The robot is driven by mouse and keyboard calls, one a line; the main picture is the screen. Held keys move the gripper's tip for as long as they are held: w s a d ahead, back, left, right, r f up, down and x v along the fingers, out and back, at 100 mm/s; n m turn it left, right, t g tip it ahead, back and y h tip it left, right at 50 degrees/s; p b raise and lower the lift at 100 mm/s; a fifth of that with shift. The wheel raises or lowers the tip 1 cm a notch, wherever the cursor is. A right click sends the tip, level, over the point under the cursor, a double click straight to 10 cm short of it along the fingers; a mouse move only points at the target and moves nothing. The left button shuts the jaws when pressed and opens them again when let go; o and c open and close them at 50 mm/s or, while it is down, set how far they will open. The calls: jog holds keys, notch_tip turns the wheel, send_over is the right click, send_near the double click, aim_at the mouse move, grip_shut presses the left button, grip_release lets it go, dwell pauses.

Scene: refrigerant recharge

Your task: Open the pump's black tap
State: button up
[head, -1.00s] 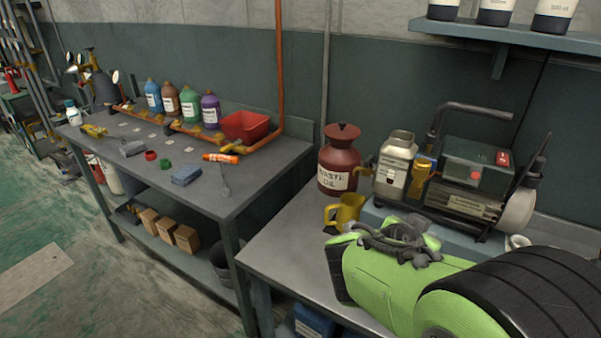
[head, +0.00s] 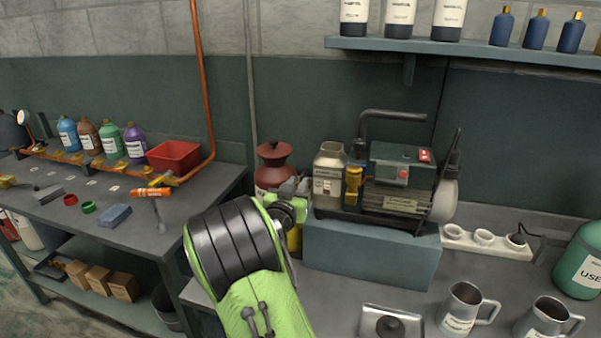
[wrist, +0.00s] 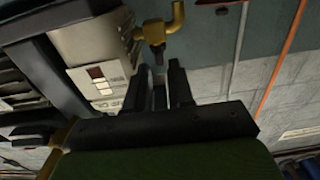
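The pump (head: 400,178) has a green-grey body with a red switch and stands on a blue-grey block. A pale canister (head: 328,175) stands at its left end and also shows in the wrist view (wrist: 100,60). A brass fitting (wrist: 156,32) sticks out of the canister in the wrist view, with a small dark stem, perhaps the black tap (wrist: 158,74), below it. My gripper (wrist: 160,78) has its two dark fingers apart, one on either side of that stem; I cannot tell if they touch it. In the head view my wrist hides the tap and most of my gripper.
A red waste-oil can (head: 272,166) stands close behind my wrist, and a yellow jug (head: 296,240) is mostly hidden by it. A shelf (head: 470,57) with bottles hangs above.

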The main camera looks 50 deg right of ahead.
aim_at(304, 175)
jog(key=x, duration=0.5)
jog(key=shift+p, duration=0.35)
jog(key=shift+a, duration=0.1)
grip_shut()
jog(key=shift+s, duration=0.1)
jog(key=shift+s+r+n+t+y+p, duration=0.15)
jog(key=shift+n+t+y+p, duration=0.55)
jog(key=shift+t, duration=0.4)
jog(key=shift+n+t+y+p, duration=0.6)
jog(key=shift+n+t+p, duration=0.2)
jog(key=shift+p, duration=0.45)
